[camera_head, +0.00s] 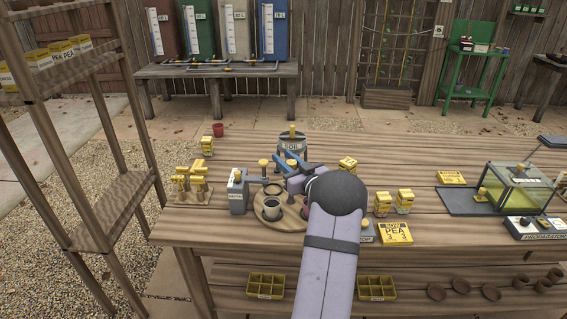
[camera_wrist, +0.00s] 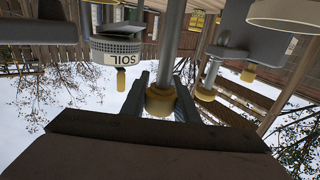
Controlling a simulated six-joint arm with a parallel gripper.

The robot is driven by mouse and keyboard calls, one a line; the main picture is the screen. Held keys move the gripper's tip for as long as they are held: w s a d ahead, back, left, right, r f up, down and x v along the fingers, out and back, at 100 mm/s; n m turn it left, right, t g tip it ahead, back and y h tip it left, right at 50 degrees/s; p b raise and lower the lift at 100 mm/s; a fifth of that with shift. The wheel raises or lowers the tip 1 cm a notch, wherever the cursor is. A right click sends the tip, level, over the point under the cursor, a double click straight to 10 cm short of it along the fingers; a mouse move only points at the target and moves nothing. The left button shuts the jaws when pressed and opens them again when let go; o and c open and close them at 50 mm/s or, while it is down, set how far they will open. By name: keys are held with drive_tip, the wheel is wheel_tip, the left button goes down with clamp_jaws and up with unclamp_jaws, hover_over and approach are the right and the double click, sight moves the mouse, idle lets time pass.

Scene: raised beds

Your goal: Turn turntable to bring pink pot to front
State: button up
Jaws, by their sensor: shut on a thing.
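The turntable (camera_head: 291,217) is a round wooden disc on the bench, partly hidden behind my arm. I cannot make out a clearly pink pot; my arm covers the right side of the disc. In the wrist view, which is upside down, my gripper (camera_wrist: 161,102) is shut on a yellow knob (camera_wrist: 160,99) on a grey post. I cannot tell what the post's base is fixed to.
A SOIL canister (camera_head: 293,146) stands close behind my gripper. A grey box (camera_head: 238,191) with a yellow knob is left of the turntable. A glass propagator (camera_head: 515,187) is far right.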

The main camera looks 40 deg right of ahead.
drive_tip(key=shift+s+d+m+g+h+b, duration=0.3)
drive_tip(key=shift+d+m+g+h+b, duration=0.1)
drive_tip(key=shift+m+g+h+b, duration=1.3)
drive_tip(key=shift+s+d+m+g+h+b, duration=0.35)
drive_tip(key=shift+m+g+h+b, duration=0.5)
drive_tip(key=shift+m+h, duration=0.9)
drive_tip(key=shift+s+d+m+g+h+b, duration=0.2)
drive_tip(key=shift+d+m+g+h+b, duration=0.25)
drive_tip(key=shift+m+g+h+b, duration=1.35)
drive_tip(key=shift+n+h+p, duration=0.45)
drive_tip(key=shift+h+p, duration=0.2)
drive_tip(key=shift+p, duration=0.05)
drive_tip(key=o, duration=1.1)
drive_tip(key=shift+c, duration=0.2)
drive_tip(key=shift+s, duration=0.1)
drive_tip(key=v, duration=0.7)
drive_tip(key=shift+b, duration=0.45)
